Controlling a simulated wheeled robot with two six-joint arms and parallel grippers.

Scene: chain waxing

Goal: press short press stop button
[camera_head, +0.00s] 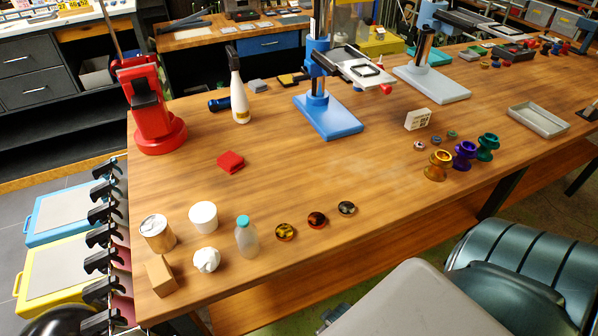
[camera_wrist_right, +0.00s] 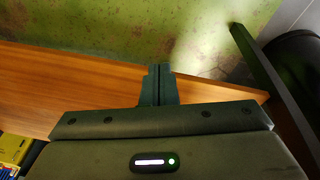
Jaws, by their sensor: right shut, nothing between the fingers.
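A blue press (camera_head: 328,112) stands on a square blue base in the middle of the wooden table. A small red knob or button (camera_head: 385,89) shows at its right side, beside the pale plate; I cannot tell whether it is the stop button. A red press (camera_head: 152,110) with a round base stands at the left. A grey stand (camera_head: 432,84) with a black post is right of the blue press. My right gripper (camera_wrist_right: 158,72) shows only in the right wrist view, shut and empty, over the wooden surface's edge with green floor beyond. My left gripper is not in view.
A white bottle (camera_head: 239,97) stands between the presses. A tin can (camera_head: 156,233), white cup (camera_head: 203,216), clear bottle (camera_head: 246,237) and several discs line the front left. Gold (camera_head: 437,165), purple and green cups and a grey tray (camera_head: 539,120) are at right. The table's middle front is clear.

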